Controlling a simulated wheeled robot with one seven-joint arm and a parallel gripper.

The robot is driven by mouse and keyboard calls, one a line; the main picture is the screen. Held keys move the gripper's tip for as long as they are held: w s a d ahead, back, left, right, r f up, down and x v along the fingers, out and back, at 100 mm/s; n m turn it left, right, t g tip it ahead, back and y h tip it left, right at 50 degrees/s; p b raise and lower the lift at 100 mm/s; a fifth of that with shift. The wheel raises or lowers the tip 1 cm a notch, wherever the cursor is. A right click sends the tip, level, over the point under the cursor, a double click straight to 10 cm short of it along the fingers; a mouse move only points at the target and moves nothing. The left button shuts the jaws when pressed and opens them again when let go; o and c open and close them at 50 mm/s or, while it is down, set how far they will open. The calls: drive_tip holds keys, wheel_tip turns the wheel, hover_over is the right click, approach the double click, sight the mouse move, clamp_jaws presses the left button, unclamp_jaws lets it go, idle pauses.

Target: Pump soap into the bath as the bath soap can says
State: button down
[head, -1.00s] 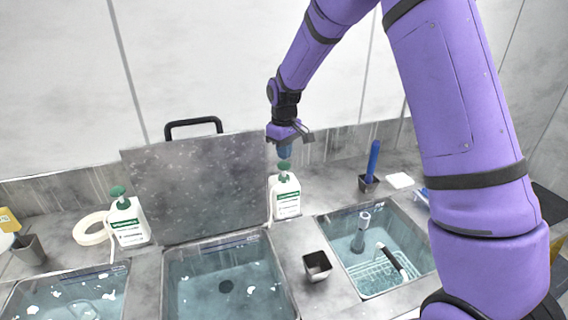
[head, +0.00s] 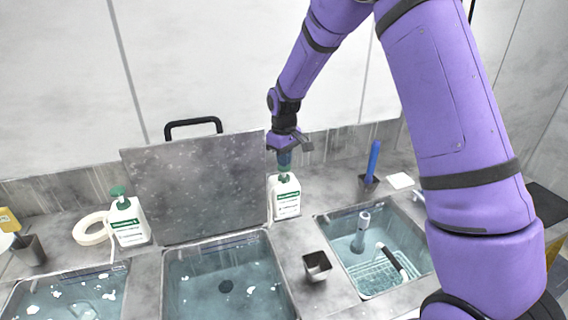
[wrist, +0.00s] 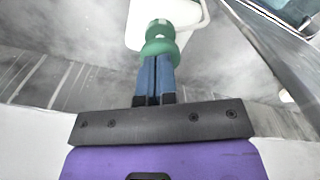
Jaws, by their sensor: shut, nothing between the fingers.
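Two white soap bottles with green pump heads stand behind the baths in the head view. My gripper (head: 284,164) is above the right soap bottle (head: 286,200), pointing down. In the wrist view the shut blue fingers (wrist: 155,82) meet the top of its green pump head (wrist: 160,42), and the white bottle (wrist: 178,12) shows beyond it. The left soap bottle (head: 130,226) stands apart, behind the left bath (head: 122,290). The middle bath (head: 170,285) holds water with white patches, and its grey lid (head: 195,190) stands open. The label writing is too small to read.
A small dark cup (head: 317,266) stands between baths. A blue-handled tool (head: 373,160) stands in a holder behind. A tape ring (head: 92,229) lies at left. The raised lid is close beside my gripper.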

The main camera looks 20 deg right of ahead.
drive_tip(key=shift+f, duration=0.55)
drive_tip(key=shift+r, duration=0.1)
idle(0.4)
drive_tip(key=shift+r, duration=1.85)
